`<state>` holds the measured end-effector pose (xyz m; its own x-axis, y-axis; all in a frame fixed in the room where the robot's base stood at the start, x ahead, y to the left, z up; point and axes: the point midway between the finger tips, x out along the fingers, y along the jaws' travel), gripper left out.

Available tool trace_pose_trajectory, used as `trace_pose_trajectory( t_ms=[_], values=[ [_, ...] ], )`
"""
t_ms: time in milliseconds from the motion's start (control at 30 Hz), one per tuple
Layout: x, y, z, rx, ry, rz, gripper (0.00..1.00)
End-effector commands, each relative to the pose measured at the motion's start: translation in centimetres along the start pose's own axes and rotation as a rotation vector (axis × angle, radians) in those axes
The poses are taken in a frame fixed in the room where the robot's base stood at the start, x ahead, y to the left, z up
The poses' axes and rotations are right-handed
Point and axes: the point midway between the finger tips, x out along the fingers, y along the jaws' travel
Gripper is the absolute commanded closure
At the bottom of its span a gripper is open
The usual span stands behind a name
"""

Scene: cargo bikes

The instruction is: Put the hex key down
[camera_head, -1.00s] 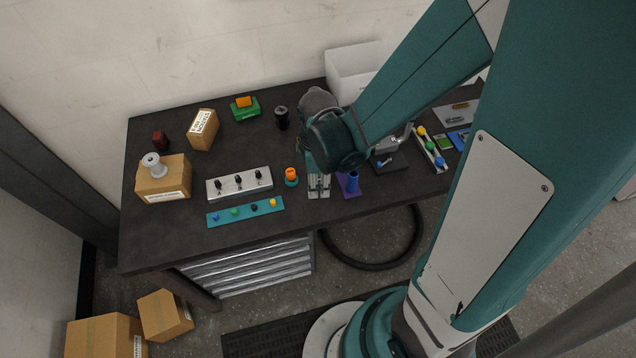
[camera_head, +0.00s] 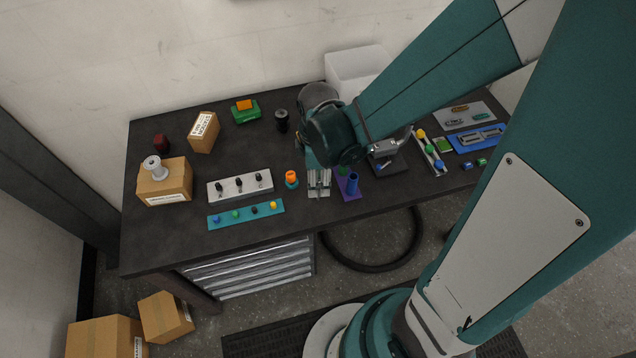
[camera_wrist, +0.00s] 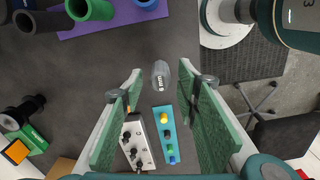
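The hex key is seen nearly end-on in the wrist view as a grey rounded piece marked "8 mm" (camera_wrist: 160,75). It is between my fingertips, with a gap to the green pad on each side. My gripper (camera_wrist: 161,80) is open. In the head view my gripper (camera_head: 318,185) points down low over the front middle of the dark table (camera_head: 255,155). I cannot pick out the hex key in the head view, nor tell what it rests on.
A purple base with blue (camera_head: 352,185) and green tubes stands just right of my gripper. Bare table lies behind these.

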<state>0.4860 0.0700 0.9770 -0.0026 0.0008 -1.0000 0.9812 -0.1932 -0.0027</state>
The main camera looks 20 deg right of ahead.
Motion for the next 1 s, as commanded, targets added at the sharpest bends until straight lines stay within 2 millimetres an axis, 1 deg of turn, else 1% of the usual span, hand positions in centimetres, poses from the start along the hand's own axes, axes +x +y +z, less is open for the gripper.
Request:
trace_pose_trajectory(
  t_ms=[33, 700, 800, 1000],
  values=[
    [-0.6, -0.1, 0.0, 0.000, 0.000, 0.000, 0.68],
    [-7.2, -0.1, 0.0, 0.000, 0.000, 0.000, 0.68],
    [-8.0, 0.0, 0.0, 0.000, 0.000, 0.000, 0.68],
    [-9.0, 0.0, 0.0, 0.000, 0.000, 0.000, 0.68]
  ],
)
